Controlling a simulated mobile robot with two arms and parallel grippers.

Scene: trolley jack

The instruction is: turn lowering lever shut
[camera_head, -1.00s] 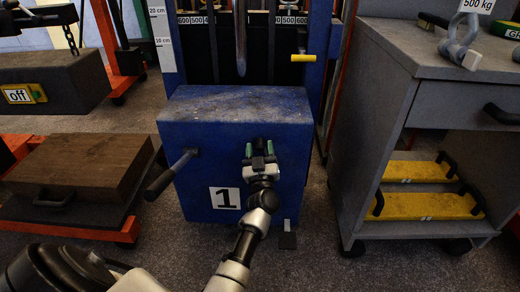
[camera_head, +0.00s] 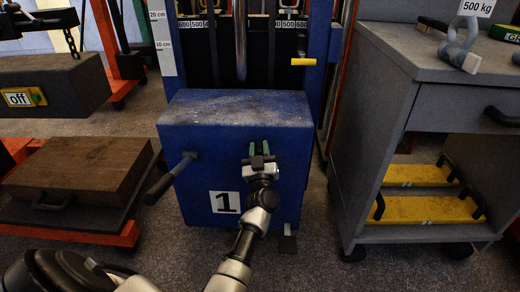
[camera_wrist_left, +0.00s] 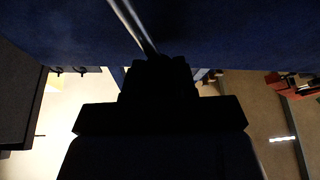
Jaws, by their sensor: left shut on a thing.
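The blue jack body (camera_head: 235,110), marked "1", stands in the middle of the head view. In the left wrist view the dark gripper (camera_wrist_left: 158,62) meets a thin shiny metal rod (camera_wrist_left: 135,25), which looks like the lowering lever. The gripper is shut on it. The rod is hidden behind the fingers in the head view.
A black-handled lever (camera_head: 170,178) sticks out of the jack's front left. A yellow handle (camera_head: 303,62) sits at the right post. A grey trolley (camera_head: 385,110) stands close on the right, and a brown block (camera_head: 85,165) lies on a low platform at the left.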

